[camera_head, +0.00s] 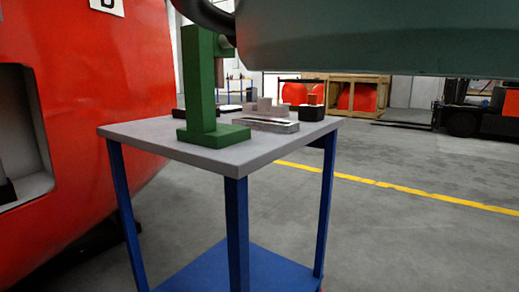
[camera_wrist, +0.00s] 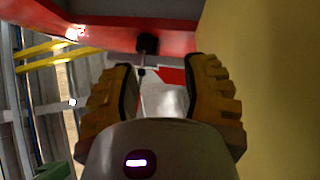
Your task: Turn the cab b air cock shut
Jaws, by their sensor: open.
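My gripper (camera_wrist: 160,68) shows in the wrist view with its two ribbed yellow-brown fingers spread apart and nothing held between them. A small black block (camera_wrist: 147,43) on a red band lies beyond the fingertips, with a thin stem running down from it between the fingers. I cannot tell for sure whether this is the air cock. In the head view the red cab nose (camera_head: 100,110) with a "B" plate (camera_head: 107,5) fills the left side. Its recess (camera_head: 32,192) holds a dark piece at the left edge, mostly cut off. My gripper is outside the head view.
A grey-topped table (camera_head: 145,131) on blue legs stands right of the cab. It carries a green post (camera_head: 202,90), a grey tray (camera_head: 265,125) and small blocks. An orange forklift (camera_head: 480,110) and wooden crate (camera_head: 360,92) stand behind. The floor at right is clear.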

